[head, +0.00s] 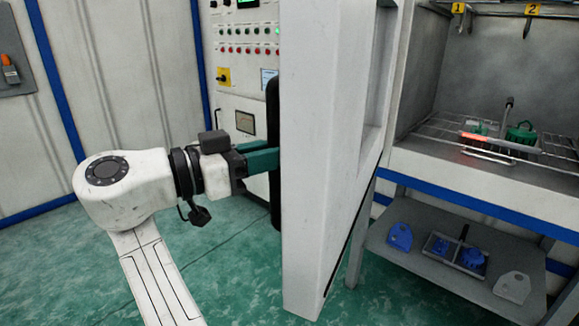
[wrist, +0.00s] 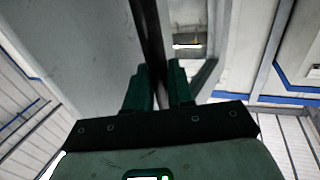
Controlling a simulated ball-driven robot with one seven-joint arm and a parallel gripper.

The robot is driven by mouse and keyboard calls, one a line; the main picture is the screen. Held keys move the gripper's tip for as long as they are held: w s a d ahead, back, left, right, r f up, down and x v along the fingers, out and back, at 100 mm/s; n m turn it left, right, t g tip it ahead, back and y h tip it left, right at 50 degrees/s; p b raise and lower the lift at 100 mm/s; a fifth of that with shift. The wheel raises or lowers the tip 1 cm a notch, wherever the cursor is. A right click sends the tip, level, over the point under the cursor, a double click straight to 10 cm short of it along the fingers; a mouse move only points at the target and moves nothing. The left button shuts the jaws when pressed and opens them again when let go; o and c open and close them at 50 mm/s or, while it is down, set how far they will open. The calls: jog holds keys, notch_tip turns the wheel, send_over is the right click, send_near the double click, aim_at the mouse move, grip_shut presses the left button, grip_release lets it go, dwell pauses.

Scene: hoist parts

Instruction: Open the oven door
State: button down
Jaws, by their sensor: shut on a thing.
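The white oven door (head: 312,150) stands swung out from the oven (head: 470,75), so its near edge faces me in the head view. The oven's inside shows to the right of it. My gripper (head: 270,158) is at the left side of the door, shut on the dark upright door handle (head: 273,105). In the wrist view the handle (wrist: 148,30) runs between the fingers of my gripper (wrist: 163,80), beside the pale door panel (wrist: 75,45). The fingertips are partly hidden by the handle and door in the head view.
Inside the oven, a wire rack (head: 440,130) holds green-handled parts (head: 520,132) and a red-glowing bar (head: 486,139). A lower shelf (head: 405,262) carries blue and grey parts. A control panel (head: 243,50) stands behind the door. Green floor lies open at the lower left.

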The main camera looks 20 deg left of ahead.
jog(key=shift+w+a+r+b, duration=0.15)
jog(key=shift+w+a, duration=0.25)
jog(key=shift+a, duration=0.2)
jog(key=shift+w+a+f+b, duration=0.15)
jog(key=shift+w+a, duration=0.2)
jog(key=shift+a, duration=0.25)
jog(key=shift+r, duration=0.1)
jog(key=c, duration=1.4)
grip_release()
jog(key=shift+o, duration=1)
jog(key=shift+w+d, duration=0.25)
jog(key=shift+d, duration=0.05)
jog(key=shift+o, duration=0.7)
jog(key=v, duration=1.1)
jog(key=shift+a, duration=0.2)
jog(key=shift+s, duration=0.1)
jog(key=shift+c, duration=0.3)
